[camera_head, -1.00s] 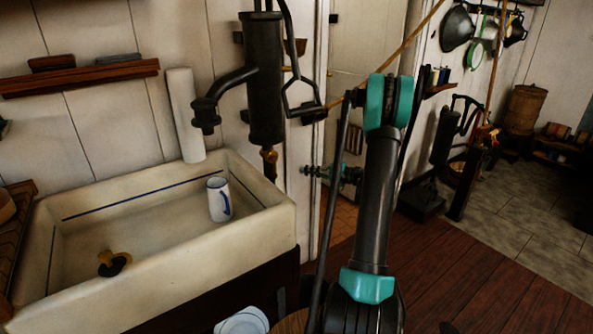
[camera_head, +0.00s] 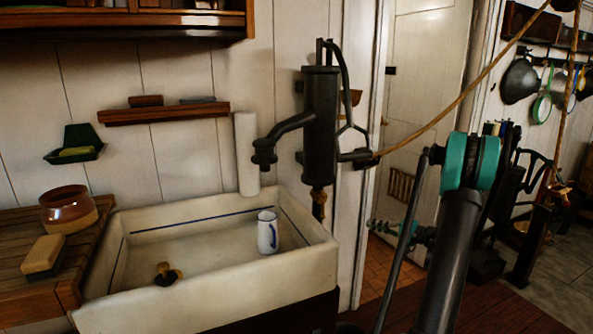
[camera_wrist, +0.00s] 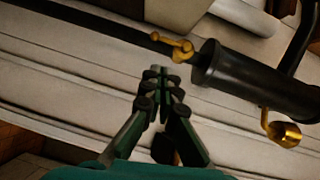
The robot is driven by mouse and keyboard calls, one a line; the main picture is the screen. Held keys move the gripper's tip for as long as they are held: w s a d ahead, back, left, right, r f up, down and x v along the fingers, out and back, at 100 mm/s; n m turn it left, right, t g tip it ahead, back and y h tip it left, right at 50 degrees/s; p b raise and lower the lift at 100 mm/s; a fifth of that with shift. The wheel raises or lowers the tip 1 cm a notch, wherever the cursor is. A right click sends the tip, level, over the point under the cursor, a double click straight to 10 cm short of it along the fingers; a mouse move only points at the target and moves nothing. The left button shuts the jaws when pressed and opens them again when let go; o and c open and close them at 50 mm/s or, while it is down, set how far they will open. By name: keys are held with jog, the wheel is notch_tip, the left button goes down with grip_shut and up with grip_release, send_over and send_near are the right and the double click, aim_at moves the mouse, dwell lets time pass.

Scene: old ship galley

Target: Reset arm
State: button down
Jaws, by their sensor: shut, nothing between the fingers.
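My gripper (camera_head: 374,225) is in front of the doorway, right of the sink, pointing left in the head view. In the wrist view its dark green fingers (camera_wrist: 158,72) meet at the tips with nothing between them. My arm rises at the right of the head view and bends at a teal joint. The gripper appears apart from everything around it.
A black hand pump (camera_head: 320,125) is mounted above the pale sink (camera_head: 325,250). A white mug (camera_head: 267,233) stands in the sink. A brown pot (camera_head: 68,212) and a brush (camera_head: 44,256) are on the wooden counter. A rope (camera_head: 450,108) crosses the doorway.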

jog(key=s+a+n+g+h, duration=0.1)
jog(key=s+a+g+h, duration=0.2)
jog(key=s+a+h, duration=0.65)
jog(key=s+a+r+n+h, duration=0.15)
jog(key=s+n+h, duration=0.3)
jog(key=s, duration=0.85)
jog(key=s+f+g, duration=0.2)
jog(key=s+f, duration=0.5)
jog(key=s, duration=0.5)
jog(key=shift+d, duration=0.3)
